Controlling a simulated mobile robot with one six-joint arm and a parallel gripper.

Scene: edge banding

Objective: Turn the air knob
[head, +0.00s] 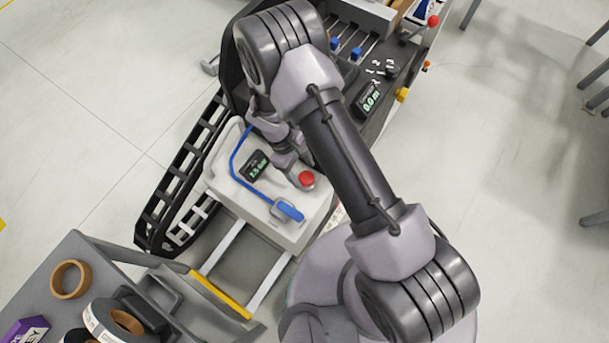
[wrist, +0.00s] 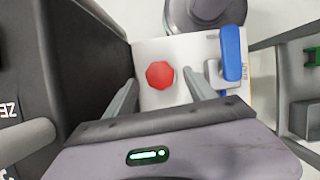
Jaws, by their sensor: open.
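A blue lever-shaped handle (head: 287,210) sits on the light grey control box (head: 232,186), with a blue hose (head: 234,160) leading to it. In the wrist view this blue handle (wrist: 231,53) stands to the right of my fingers, outside them. A round red knob (head: 306,179) is on the same box; in the wrist view the red knob (wrist: 160,75) shows between my fingertips. Which one is the air knob I cannot tell for sure. My gripper (wrist: 160,78) is open and empty over the box. In the head view my arm hides most of it.
A small pressure display (head: 257,168) is on the box. A grey cart (head: 62,259) with tape rolls stands at lower left. A second display (head: 371,101) and a yellow knob (head: 402,95) are at upper right. Open floor lies right.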

